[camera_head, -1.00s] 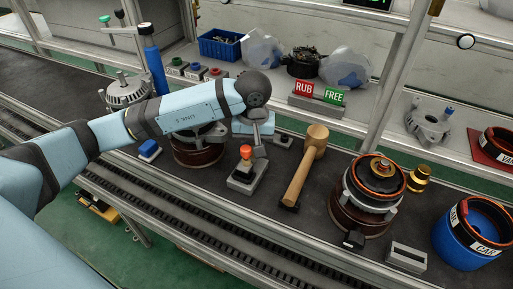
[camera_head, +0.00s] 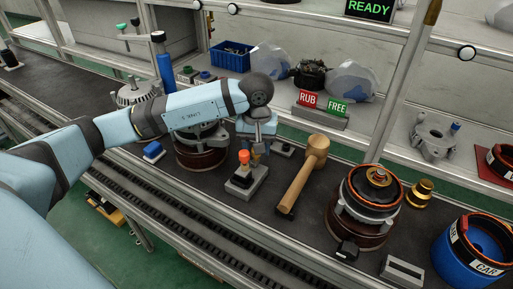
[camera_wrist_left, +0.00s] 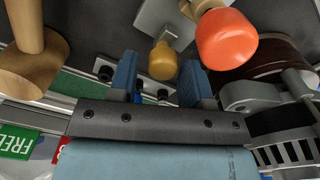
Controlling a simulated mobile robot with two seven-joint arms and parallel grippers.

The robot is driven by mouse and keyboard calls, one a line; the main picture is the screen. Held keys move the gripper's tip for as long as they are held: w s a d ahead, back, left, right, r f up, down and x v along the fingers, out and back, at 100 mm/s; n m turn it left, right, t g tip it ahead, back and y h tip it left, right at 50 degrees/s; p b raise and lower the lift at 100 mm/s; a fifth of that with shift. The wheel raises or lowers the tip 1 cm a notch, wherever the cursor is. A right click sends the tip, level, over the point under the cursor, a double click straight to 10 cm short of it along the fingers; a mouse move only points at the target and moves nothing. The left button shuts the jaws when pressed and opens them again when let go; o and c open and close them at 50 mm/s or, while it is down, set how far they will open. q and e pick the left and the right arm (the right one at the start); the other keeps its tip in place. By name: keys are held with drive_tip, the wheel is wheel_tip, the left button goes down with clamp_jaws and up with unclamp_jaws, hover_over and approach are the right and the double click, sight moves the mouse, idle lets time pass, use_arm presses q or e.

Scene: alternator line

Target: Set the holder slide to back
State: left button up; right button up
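A grey block with an upright orange-red knob (camera_head: 243,157) stands on the bench, left of the mallet; the block (camera_head: 246,183) lies flat. In the left wrist view the orange knob (camera_wrist_left: 226,38) is large, near the top right. A smaller yellow knob (camera_wrist_left: 162,62) on a grey plate shows there between the two blue fingers. I cannot tell which part is the holder slide. My left gripper (camera_head: 257,148) is just behind the orange knob, pointing down. In the wrist view the left gripper (camera_wrist_left: 160,82) is open; contact with the yellow knob cannot be judged. My right gripper is not in view.
A wooden mallet (camera_head: 303,175) lies close on the right. A copper-wound stator assembly (camera_head: 371,190) stands further right, beside a blue bin (camera_head: 465,255). Another round assembly (camera_head: 200,157) is behind my left arm. RUB and FREE signs (camera_head: 322,105) stand behind on the shelf.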

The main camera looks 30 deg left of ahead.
use_arm(q)
drive_tip(key=shift+o, duration=0.5)
drive_tip(key=shift+f, duration=0.1)
wheel_tip(320, 180, up, 14)
drive_tip(key=p, duration=0.1)
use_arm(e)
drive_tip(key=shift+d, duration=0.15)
use_arm(q)
drive_tip(key=shift+s+f, duration=0.1)
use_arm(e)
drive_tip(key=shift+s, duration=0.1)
